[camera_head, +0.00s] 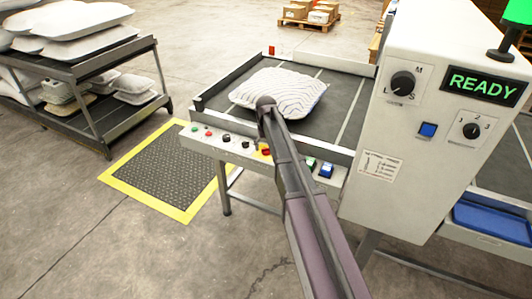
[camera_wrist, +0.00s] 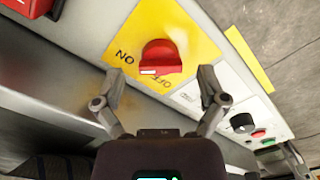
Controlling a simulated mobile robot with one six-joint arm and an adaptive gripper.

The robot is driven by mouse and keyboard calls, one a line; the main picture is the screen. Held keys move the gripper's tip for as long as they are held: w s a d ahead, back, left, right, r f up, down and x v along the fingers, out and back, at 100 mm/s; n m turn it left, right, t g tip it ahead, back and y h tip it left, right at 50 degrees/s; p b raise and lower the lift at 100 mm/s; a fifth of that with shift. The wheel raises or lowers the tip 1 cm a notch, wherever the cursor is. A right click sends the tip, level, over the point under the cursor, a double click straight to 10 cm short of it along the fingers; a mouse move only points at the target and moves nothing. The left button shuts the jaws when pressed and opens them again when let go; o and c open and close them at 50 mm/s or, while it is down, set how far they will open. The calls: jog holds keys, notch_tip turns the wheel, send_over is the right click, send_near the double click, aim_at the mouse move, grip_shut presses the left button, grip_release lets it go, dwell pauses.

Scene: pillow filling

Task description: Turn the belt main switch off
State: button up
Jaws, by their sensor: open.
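The belt main switch (camera_wrist: 160,58) is a red rotary knob on a yellow plate (camera_wrist: 190,37) in the wrist view. The plate carries the words ON and OFF. A white mark shows on the knob's lower left edge, between the two words; I cannot tell clearly which one it points to. My gripper (camera_wrist: 160,74) is open, with one finger on each side of the knob's lower part. I see no clear contact. In the head view the red switch (camera_head: 266,151) is on the front panel, beside my arm, and the gripper is largely hidden.
The front panel (camera_head: 200,143) has several other buttons and knobs. A striped pillow (camera_head: 290,88) lies on the belt (camera_head: 345,95) behind. A white control cabinet (camera_head: 390,125) with a READY display (camera_head: 483,84) stands on the right. Bare floor (camera_head: 150,230) is at left front.

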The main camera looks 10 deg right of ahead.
jog(key=shift+f+b, duration=0.4)
jog(key=shift+f, duration=0.2)
jog(key=c, duration=1.2)
jog(key=shift+o, duration=0.2)
